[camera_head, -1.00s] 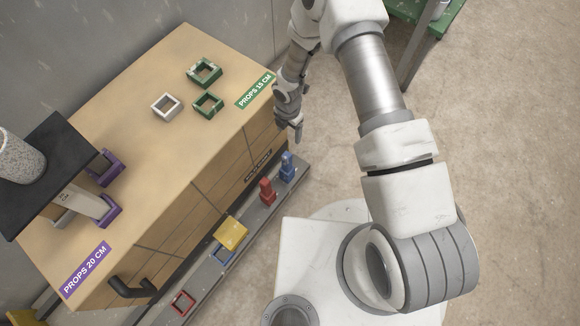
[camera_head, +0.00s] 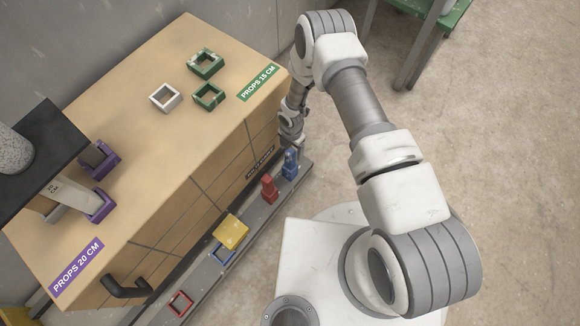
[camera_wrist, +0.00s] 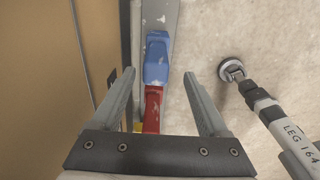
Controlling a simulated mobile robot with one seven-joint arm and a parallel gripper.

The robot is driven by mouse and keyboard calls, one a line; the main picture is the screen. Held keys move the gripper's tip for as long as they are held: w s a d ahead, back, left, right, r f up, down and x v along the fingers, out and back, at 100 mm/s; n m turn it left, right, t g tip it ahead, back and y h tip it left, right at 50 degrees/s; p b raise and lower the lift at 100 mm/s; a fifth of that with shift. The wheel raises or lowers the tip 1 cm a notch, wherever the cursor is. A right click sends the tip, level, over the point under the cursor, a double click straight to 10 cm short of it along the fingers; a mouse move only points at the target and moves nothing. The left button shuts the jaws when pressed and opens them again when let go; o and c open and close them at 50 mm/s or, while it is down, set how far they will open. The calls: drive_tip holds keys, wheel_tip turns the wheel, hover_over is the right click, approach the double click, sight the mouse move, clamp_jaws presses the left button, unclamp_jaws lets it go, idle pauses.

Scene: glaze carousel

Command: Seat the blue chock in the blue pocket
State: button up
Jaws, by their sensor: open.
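The blue chock (camera_head: 290,164) stands on the narrow grey ledge along the cabinet's front, at its far right end. In the wrist view the blue chock (camera_wrist: 157,62) lies ahead between my two fingers, a little beyond their tips. My gripper (camera_wrist: 164,76) is open and empty; in the head view my gripper (camera_head: 292,140) is just above and beside the blue chock. The blue pocket (camera_head: 224,254) is a blue frame on the ledge, partly hidden under or behind a yellow block (camera_head: 231,232).
A red chock (camera_head: 269,188) stands beside the blue one, and a red frame (camera_head: 180,303) lies farther down the ledge (camera_head: 205,284). The wooden cabinet (camera_head: 165,200) borders the ledge. A leg (camera_wrist: 262,104) marked "LEG 164" stands right of my fingers in the wrist view.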

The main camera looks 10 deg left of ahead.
sight(290, 164)
drive_tip(key=f, duration=0.1)
drive_tip(key=f+b, duration=0.1)
drive_tip(key=f, duration=0.1)
drive_tip(key=f+b, duration=0.1)
drive_tip(key=f, duration=0.1)
drive_tip(key=shift+w+a, duration=0.15)
drive_tip(key=shift+a, duration=0.1)
clamp_jaws()
idle(1.1)
